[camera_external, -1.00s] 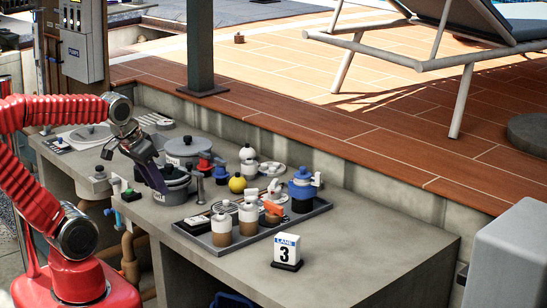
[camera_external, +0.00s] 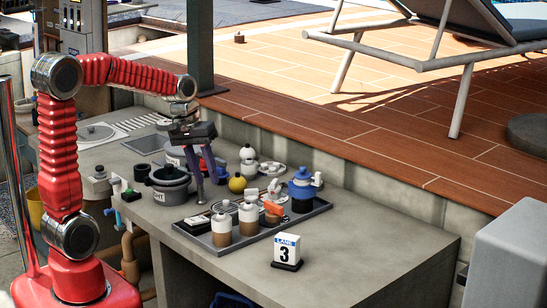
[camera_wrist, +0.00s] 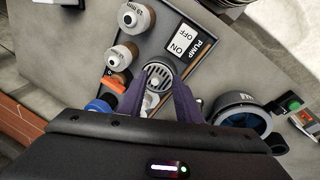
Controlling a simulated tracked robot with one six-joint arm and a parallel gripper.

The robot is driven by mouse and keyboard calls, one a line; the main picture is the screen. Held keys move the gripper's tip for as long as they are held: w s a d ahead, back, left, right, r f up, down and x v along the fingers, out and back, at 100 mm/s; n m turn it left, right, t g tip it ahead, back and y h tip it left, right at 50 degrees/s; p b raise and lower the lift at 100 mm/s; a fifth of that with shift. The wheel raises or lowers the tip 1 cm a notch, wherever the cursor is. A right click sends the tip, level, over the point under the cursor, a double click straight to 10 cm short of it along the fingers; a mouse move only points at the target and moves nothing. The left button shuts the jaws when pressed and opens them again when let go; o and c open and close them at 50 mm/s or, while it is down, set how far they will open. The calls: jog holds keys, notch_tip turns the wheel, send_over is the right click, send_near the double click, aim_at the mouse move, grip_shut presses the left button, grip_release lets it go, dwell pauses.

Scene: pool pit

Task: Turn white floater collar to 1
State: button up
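A white round piece with a dark knob (camera_external: 248,161) stands behind a yellow one (camera_external: 237,184) on the bench; I cannot tell for certain that it is the white floater, and no collar numbers are readable. My gripper (camera_external: 209,190) points down left of the yellow piece, above or near the bench. Its dark purple fingers (camera_wrist: 161,88) are apart with nothing held between them; a round grey grate (camera_wrist: 158,75) shows beyond them.
The grey tray (camera_external: 222,249) also holds an orange-handled part (camera_external: 273,209) and a blue piece (camera_external: 302,187). A pump switch panel (camera_wrist: 182,44) shows in the wrist view. A lane 3 sign (camera_external: 286,251) stands at the front; the bench right of it is clear.

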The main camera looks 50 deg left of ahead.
jog(key=w+d+f+n+h, duration=0.15)
jog(key=w+n, duration=0.35)
jog(key=w, duration=0.5)
jog(key=w+d+n+h, duration=0.1)
jog(key=w+n+h, duration=0.3)
jog(key=w, duration=0.7)
jog(key=n, duration=0.7)
send_near(318, 173)
jog(key=a+r, duration=0.2)
jog(key=a, duration=0.2)
jog(key=shift+s+d+f+n+t+h, duration=0.1)
jog(key=shift+s+d+n+t+h, duration=0.2)
jog(key=shift+s+n+h, duration=0.35)
jog(key=shift+w+f, duration=0.15)
jog(key=x, duration=1.3)
jog(key=shift+w+d+f, duration=0.15)
jog(key=shift+f, duration=0.05)
jog(key=shift+c, duration=0.3)
grip_shut()
